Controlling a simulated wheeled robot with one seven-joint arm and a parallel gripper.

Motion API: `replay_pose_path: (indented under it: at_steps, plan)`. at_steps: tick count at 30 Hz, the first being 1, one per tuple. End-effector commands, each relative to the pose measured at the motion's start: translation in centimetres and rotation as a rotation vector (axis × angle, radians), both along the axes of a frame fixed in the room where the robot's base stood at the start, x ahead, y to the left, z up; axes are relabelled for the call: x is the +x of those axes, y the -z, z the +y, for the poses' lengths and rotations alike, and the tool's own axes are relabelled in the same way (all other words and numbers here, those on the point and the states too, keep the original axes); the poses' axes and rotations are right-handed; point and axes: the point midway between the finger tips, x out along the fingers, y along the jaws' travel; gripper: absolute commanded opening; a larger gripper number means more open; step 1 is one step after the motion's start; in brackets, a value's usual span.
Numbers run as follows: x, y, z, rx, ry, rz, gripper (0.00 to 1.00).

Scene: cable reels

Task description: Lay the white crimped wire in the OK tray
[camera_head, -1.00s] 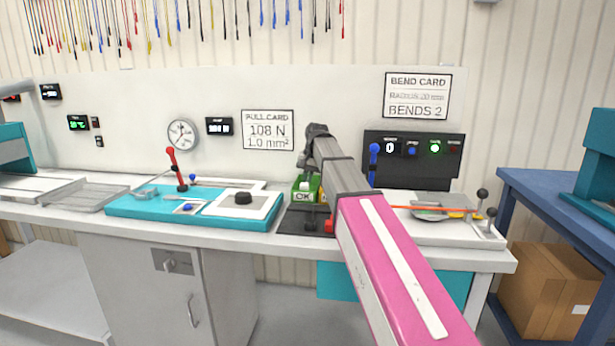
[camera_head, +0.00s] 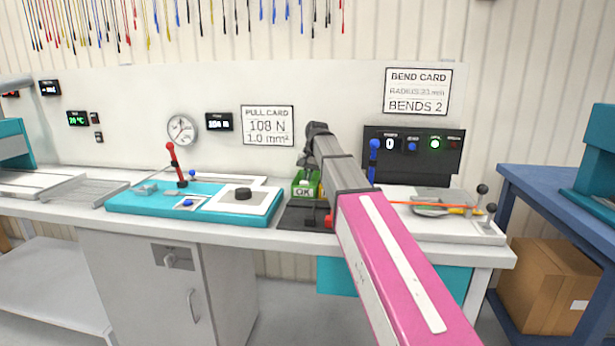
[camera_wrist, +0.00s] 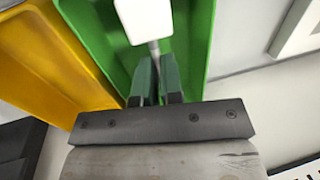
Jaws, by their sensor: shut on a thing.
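The green OK tray (camera_head: 299,182) stands on the bench, partly hidden behind my arm in the head view. It also fills the upper middle of the wrist view (camera_wrist: 198,50). My gripper (camera_wrist: 155,72) is over this tray, its two dark green fingers close together. It is shut on the white crimped wire (camera_wrist: 145,18), seen as a white block-like end on a thin grey stem between the fingers. The rest of the wire is out of sight. I cannot tell whether the white end touches the tray floor. The head view hides my fingers behind my arm.
A yellow tray (camera_wrist: 50,55) adjoins the green one. Left of the trays is a teal pull-test fixture (camera_head: 150,207) with a red lever. To the right is a bend fixture (camera_head: 440,225) with levers, under a dark panel (camera_head: 413,157).

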Motion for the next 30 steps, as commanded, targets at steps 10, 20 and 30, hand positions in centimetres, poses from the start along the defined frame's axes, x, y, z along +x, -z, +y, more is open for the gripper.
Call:
replay_pose_path:
  at_steps: [10,20,30]
  plan:
    - [0.0,0.9,0.0,0.000,0.000,-0.001,0.00]
    - [0.0,1.7,0.0,0.000,0.000,-0.001,0.00]
    - [0.0,2.4,0.0,0.000,0.000,0.000,0.27]
